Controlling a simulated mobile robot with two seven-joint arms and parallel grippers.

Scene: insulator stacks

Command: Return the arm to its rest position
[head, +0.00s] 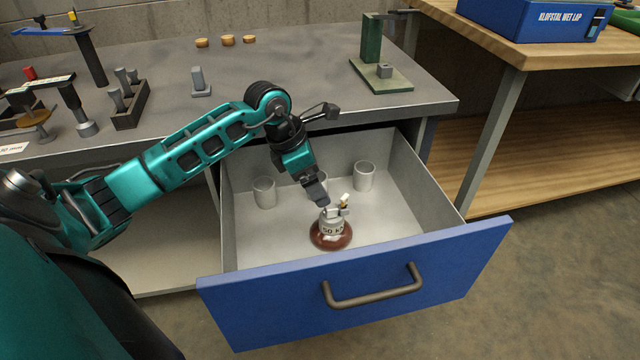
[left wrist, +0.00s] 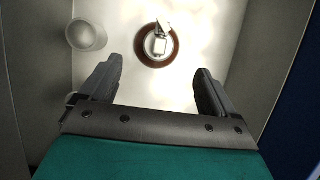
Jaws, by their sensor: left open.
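My left arm reaches in from the left over an open drawer (head: 245,305) with a blue front. My left gripper (head: 318,192) is inside the drawer space, just above a brown disc insulator with a grey cap (head: 331,238) that stands on the drawer floor. In the left wrist view the two fingers of the gripper (left wrist: 159,66) are spread and nothing is between them. The insulator (left wrist: 174,48) lies beyond the fingertips there, apart from them. In the head view the gripper hides a little of what is behind it. My right gripper is not in view.
Two pale cups (head: 264,192) (head: 364,177) stand in the drawer; one cup also shows in the left wrist view (left wrist: 87,36). Drawer walls surround the gripper. The grey bench (head: 300,75) behind holds stands, pegs and a green fixture (head: 381,75). A wooden table stands at right.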

